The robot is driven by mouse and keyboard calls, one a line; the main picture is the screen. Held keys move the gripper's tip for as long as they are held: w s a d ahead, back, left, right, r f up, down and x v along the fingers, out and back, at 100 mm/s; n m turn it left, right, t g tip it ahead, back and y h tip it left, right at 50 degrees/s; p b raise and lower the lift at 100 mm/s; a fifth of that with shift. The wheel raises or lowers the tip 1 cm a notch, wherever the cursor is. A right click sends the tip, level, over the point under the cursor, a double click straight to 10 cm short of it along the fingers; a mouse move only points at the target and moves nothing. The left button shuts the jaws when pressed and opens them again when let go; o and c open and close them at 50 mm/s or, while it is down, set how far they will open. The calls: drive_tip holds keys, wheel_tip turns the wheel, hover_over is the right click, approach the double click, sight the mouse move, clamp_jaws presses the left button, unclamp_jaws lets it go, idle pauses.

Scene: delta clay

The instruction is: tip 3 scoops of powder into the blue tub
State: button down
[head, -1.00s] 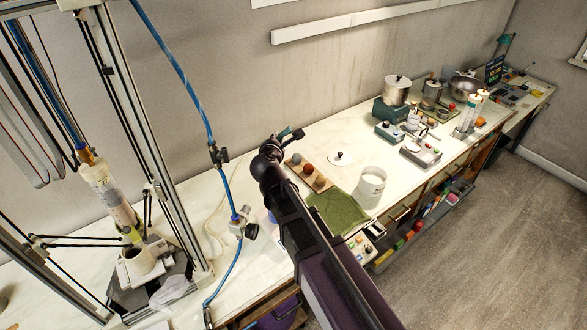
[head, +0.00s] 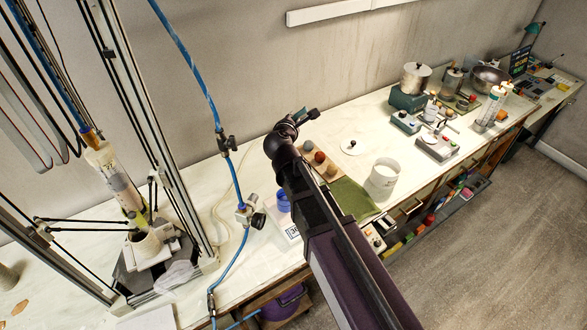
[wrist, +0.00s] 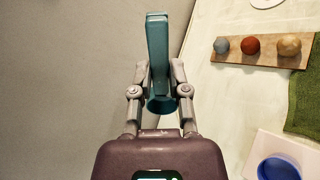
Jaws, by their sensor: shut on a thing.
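My gripper (wrist: 157,95) is shut on a teal scoop (wrist: 158,45), held upright in the wrist view with a round, flared end between the fingers. In the head view the gripper (head: 298,118) and scoop are small, over the back of the bench near the wall. The blue tub (head: 284,198) stands on a white scale (head: 292,230), left of my arm. The tub (wrist: 279,168) also shows at the lower right of the wrist view, cut by the edge. A white bucket (head: 384,174) stands right of my arm; I cannot make out its contents. Any powder in the scoop is not visible.
A wooden board (wrist: 262,50) with several coloured balls and a green cloth (head: 352,198) lie near my arm. A white lid (head: 352,147) lies behind the bucket. A blue hose with a valve (head: 246,213) hangs left of the tub, beside a metal frame.

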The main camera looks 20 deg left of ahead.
drive_tip(key=s+d+f+m+g+h+b, duration=0.1)
drive_tip(key=s+d+f+m+g+h, duration=0.1)
drive_tip(key=s+f+g+h, duration=0.5)
drive_tip(key=shift+s+d+f+g+h, duration=0.3)
drive_tip(key=shift+s+d+f+g, duration=0.15)
drive_tip(key=shift+s+f+g, duration=1.2)
drive_tip(key=shift+s, duration=0.15)
drive_tip(key=shift+r+p, duration=1.45)
drive_tip(key=shift+r, duration=0.05)
drive_tip(key=shift+f, duration=0.1)
